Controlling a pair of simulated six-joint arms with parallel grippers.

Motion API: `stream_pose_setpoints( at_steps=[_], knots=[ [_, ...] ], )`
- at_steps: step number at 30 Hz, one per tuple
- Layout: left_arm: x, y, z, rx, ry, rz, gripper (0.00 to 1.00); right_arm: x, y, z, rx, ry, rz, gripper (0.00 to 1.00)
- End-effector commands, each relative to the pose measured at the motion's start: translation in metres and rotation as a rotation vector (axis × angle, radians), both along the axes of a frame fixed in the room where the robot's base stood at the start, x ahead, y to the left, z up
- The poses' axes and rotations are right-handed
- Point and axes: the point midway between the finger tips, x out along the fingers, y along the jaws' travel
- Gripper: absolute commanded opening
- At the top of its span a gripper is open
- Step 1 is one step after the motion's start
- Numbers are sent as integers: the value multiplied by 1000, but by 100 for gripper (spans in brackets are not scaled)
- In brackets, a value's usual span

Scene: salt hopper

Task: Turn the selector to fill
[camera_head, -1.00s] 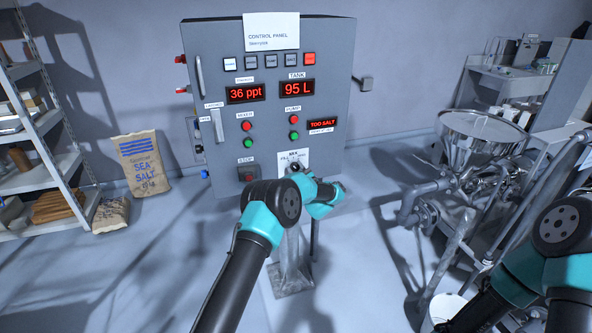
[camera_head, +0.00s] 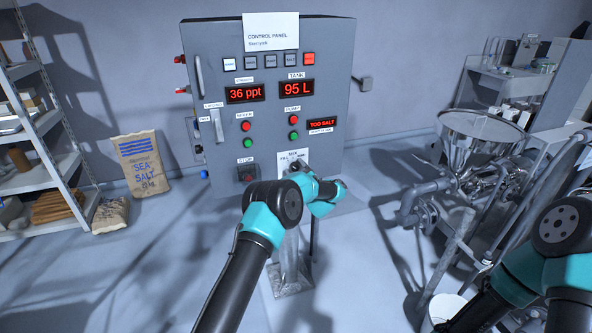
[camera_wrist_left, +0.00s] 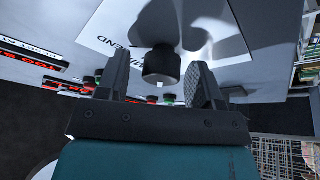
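The selector is a black knob (camera_wrist_left: 162,65) on a white label plate with printed words, seen in the left wrist view. In the head view the plate (camera_head: 283,158) sits low on the control panel (camera_head: 225,70), and my left arm hides most of the knob. My left gripper (camera_wrist_left: 160,80) is open in the wrist view, with one finger on each side of the knob and gaps visible on both sides. In the head view the left gripper (camera_head: 298,164) is right at the plate, mostly hidden by its own wrist. My right gripper is out of view.
The panel shows 36 ppt, 95 L and a red "TOO SALT" display (camera_head: 322,123). A red stop button (camera_head: 247,176) is left of the selector. A steel hopper (camera_head: 470,145) with pipes stands right. A salt sack (camera_head: 141,165) and shelves (camera_head: 45,130) are left.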

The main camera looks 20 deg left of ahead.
Motion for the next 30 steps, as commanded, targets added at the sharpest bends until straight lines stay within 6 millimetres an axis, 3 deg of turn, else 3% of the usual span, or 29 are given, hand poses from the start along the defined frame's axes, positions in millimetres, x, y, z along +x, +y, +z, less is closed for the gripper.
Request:
stream_pose_setpoints(
  at_steps=[14,30],
  knots=[
    [-9,-10,-5,0,3,-1,62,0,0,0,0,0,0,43],
    [-71,-78,-36,1,3,-2,62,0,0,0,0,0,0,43]
  ],
)
